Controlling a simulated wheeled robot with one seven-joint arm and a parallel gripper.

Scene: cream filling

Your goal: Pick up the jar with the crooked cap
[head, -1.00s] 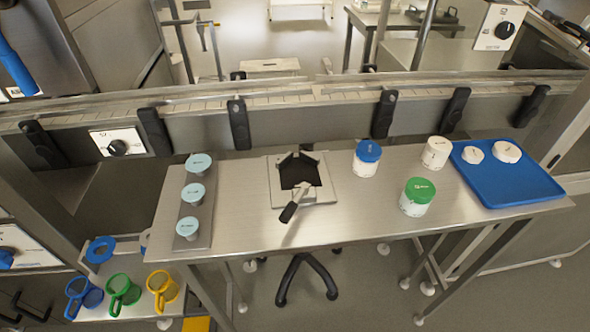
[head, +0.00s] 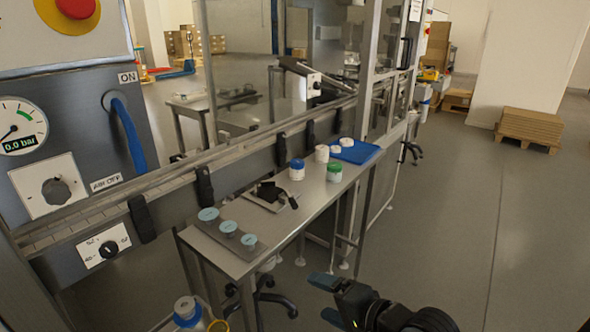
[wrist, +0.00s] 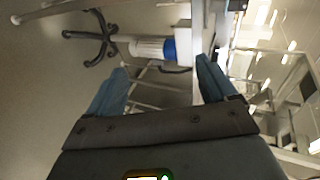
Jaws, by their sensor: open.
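Three jars stand upright on the steel table: one with a blue cap (head: 297,169), one with a green cap (head: 334,172) and one with a white cap (head: 321,153). They are too small in the head view to tell which cap is crooked. My gripper (head: 326,299) is open and empty over the floor, in front of the table and well apart from the jars. Its two fingers (wrist: 160,84) are spread in the wrist view. A white cylinder with a blue band (wrist: 155,48) shows beyond them; I cannot tell if it is one of these jars.
A blue tray (head: 367,153) with white lids lies at the table's far end. A holder with light-blue-topped pieces (head: 228,227) is at the near end. A square fixture with a black handle (head: 268,195) lies between. Open floor (head: 440,200) spreads to the right.

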